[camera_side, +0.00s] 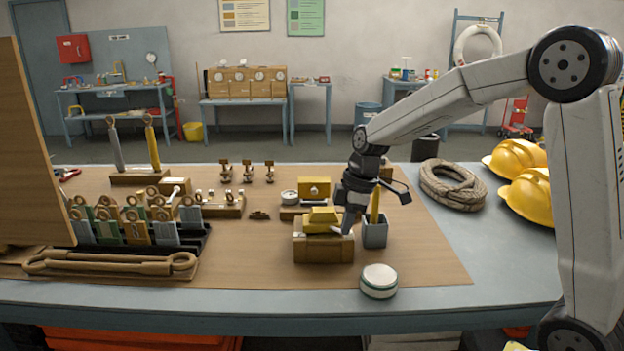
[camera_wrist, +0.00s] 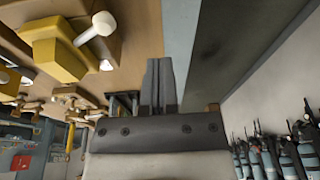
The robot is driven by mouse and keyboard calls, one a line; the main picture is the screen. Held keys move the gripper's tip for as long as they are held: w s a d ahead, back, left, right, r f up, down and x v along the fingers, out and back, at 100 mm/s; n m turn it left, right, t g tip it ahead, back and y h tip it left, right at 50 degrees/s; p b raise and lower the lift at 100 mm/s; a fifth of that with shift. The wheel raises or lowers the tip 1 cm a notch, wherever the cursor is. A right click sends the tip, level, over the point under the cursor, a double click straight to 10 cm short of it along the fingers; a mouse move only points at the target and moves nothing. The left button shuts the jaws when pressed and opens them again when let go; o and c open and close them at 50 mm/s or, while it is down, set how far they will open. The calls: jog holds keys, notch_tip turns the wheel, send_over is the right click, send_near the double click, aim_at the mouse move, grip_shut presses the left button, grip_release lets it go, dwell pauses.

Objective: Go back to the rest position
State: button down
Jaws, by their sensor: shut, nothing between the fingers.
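My gripper (camera_side: 347,230) is shut and empty in the side view, pointing down just above and beside the yellow piece on a wooden block (camera_side: 324,250). The grey cup (camera_side: 375,235) with a yellow stick-like thing in it stands right behind and beside the fingers. I cannot tell whether the fingertips touch the block or cup. In the wrist view my two grey fingers (camera_wrist: 159,82) lie together with nothing between them. A yellow piece with a white knob (camera_wrist: 60,48) is at the upper left there.
A rack of tagged pieces (camera_side: 140,228) and a large wooden wrench shape (camera_side: 110,264) lie at left. A white round tin (camera_side: 379,281) sits at the front. A coiled rope (camera_side: 452,185) and yellow helmets (camera_side: 527,195) are at right. The grey table (camera_side: 480,245) between is clear.

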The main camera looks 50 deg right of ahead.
jog(key=s+a+f+m+h, duration=0.1)
jog(key=s+a+f+m, duration=0.1)
jog(key=s+f+m, duration=0.2)
jog(key=s+a+f+m+t+h, duration=0.1)
jog(key=s+a+f+m, duration=0.2)
jog(key=s, duration=0.6)
jog(key=f+m, duration=0.1)
jog(key=m, duration=0.1)
jog(key=shift+s+f+m, duration=0.3)
jog(key=shift+s+f, duration=0.05)
jog(key=shift+f, duration=0.05)
